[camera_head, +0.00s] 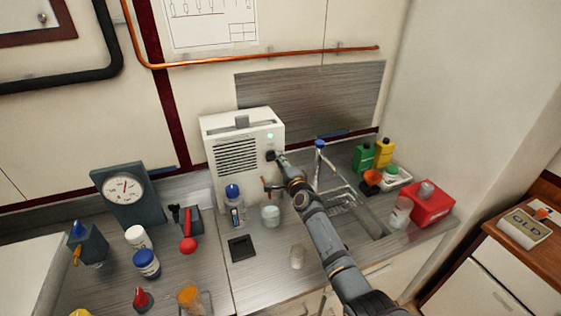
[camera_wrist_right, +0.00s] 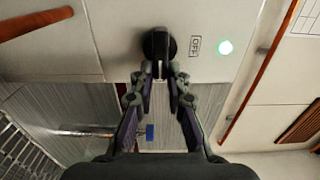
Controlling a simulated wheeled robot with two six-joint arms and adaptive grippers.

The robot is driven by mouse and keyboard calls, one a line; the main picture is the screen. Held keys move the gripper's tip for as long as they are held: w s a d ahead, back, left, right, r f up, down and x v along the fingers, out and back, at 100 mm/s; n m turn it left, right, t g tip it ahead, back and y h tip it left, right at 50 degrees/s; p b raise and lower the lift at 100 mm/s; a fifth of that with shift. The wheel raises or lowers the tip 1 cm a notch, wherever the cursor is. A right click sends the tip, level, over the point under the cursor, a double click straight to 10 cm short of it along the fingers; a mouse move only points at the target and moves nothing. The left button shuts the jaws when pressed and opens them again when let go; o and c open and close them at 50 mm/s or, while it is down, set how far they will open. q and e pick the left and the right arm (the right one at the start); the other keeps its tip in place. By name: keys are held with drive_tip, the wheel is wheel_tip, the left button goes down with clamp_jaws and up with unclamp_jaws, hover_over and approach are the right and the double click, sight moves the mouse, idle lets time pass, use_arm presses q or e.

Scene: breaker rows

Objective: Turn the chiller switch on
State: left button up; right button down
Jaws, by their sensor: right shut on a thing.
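The chiller is a white box (camera_head: 215,140) with a dark grille, standing at the back of the counter. On its front right are a black rotary switch (camera_head: 270,154) and a pale green lit lamp (camera_head: 270,136). In the right wrist view the round black switch (camera_wrist_right: 158,42) is at top middle, beside a small label (camera_wrist_right: 195,45) that seems to read OFF and the bright green lamp (camera_wrist_right: 225,47). My right gripper (camera_head: 279,158) is at the switch, its fingers (camera_wrist_right: 165,78) shut on the switch's handle and partly hiding it. My left gripper is not in view.
A blue-capped bottle (camera_head: 233,206) and a glass beaker (camera_head: 270,215) stand before the chiller. A sink with a blue-topped tap (camera_head: 319,146) lies right of it. A dial gauge (camera_head: 124,190) and several bottles crowd the left counter. A copper pipe (camera_head: 260,58) runs above.

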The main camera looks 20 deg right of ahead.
drive_tip(key=c, duration=1.3)
unclamp_jaws()
drive_tip(key=s, duration=1.2)
drive_tip(key=shift+d, duration=0.15)
